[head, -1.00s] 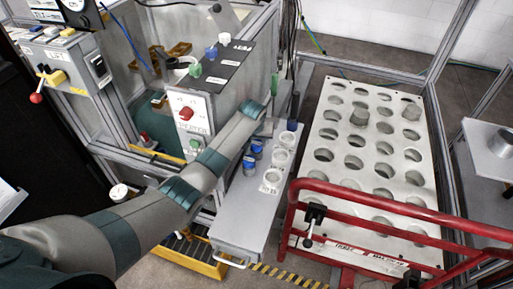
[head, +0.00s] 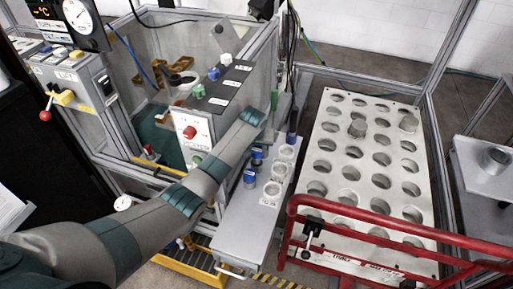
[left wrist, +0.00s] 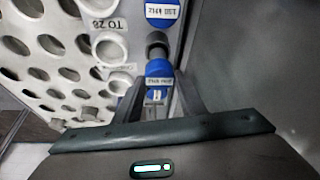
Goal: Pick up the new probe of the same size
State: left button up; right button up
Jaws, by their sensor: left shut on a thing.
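My left gripper (left wrist: 158,92) is shut on a blue-capped probe (left wrist: 157,69) with a white label, between its two fingers in the left wrist view. In the head view my forearm covers much of the gripper, and the blue cap shows by its tip (head: 257,153). A second blue-capped, labelled probe (head: 250,176) stands nearer me on the grey tray (head: 235,225); it also shows in the left wrist view (left wrist: 162,11). A dark blue upright piece (head: 292,138) stands at the tray's far end. The label text is too blurred to compare sizes. My right gripper is out of view.
White ring holders (head: 272,190) line the tray's right side. A white panel with many round holes (head: 375,187) lies further right behind a red rail (head: 350,212). A control box (head: 194,130) with a red button stands beside my forearm.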

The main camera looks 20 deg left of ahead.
pick_arm(q)
jog(key=s+d+r+p, duration=0.3)
jog(key=d+r+p, duration=0.4)
jog(key=d+p, duration=0.2)
jog(key=shift+s+d, duration=0.3)
jog(key=shift+d, duration=0.75)
